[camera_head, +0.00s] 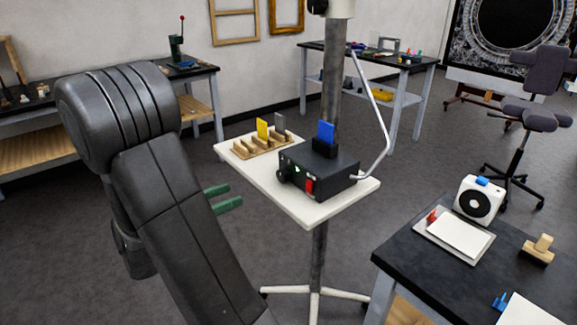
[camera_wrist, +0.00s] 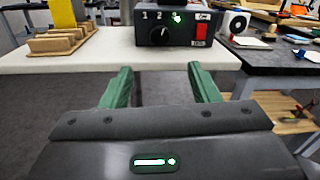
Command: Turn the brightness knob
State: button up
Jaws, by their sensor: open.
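A black control box (camera_head: 318,172) stands on a white stand-top tray (camera_head: 310,212). In the wrist view, the box (camera_wrist: 185,14) shows its front panel, with a dark round knob (camera_wrist: 160,36) below the marks 1 and 2 and a lit green spot. A red switch (camera_wrist: 201,31) sits to the right of the knob. In the head view the knob (camera_head: 284,174) is small, at the box's left side. My gripper (camera_head: 235,195) has green fingers and is open and empty, in front of the tray edge. In the wrist view my gripper (camera_wrist: 161,70) lies below the knob, apart from it.
A wooden rack (camera_head: 262,146) with yellow and grey cards stands on the tray, left of the box. A blue card (camera_head: 326,132) stands on the box. A grey pole (camera_head: 331,80) rises behind it. A dark table (camera_head: 400,254) with a white fan-like device (camera_head: 478,200) is at right.

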aim_at(280, 176)
jog(key=x, duration=1.3)
jog(key=shift+w+d, duration=0.2)
jog(key=shift+d, duration=0.05)
jog(key=shift+c, duration=0.4)
jog(key=c, duration=0.9)
jog(key=shift+f+m+b, duration=0.1)
jog(key=shift+m+b, duration=0.3)
jog(key=shift+b, duration=0.15)
jog(key=m+b, duration=0.3)
jog(key=shift+f, duration=0.1)
jog(key=shift+m+b, duration=1)
jog(key=shift+r, duration=0.2)
